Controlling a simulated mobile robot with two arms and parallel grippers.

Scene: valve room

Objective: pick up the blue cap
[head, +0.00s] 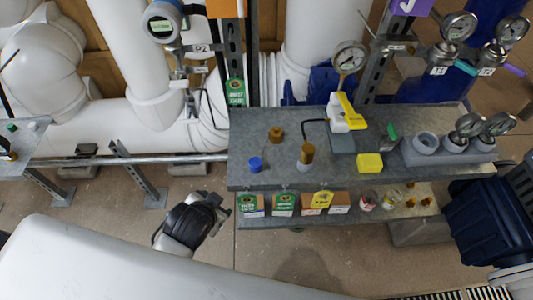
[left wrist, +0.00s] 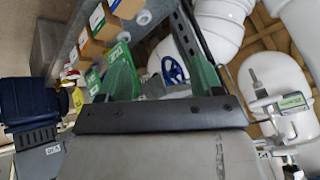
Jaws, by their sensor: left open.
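The blue cap (head: 255,163) stands on the left front part of the grey metal shelf top (head: 290,180) in the head view. My left gripper (head: 222,205) is below and left of it, in front of the shelf edge and apart from the cap. In the left wrist view the two fingers of my left gripper (left wrist: 150,45) are spread, with nothing held between them. I cannot make out the cap in the left wrist view. My right gripper does not show.
A brown knob (head: 276,134), a brown-topped fitting (head: 306,153) and a yellow block (head: 369,162) stand on the shelf right of the cap. Tagged boxes (head: 284,203) sit on the lower shelf. A horizontal rail (head: 130,160) runs left.

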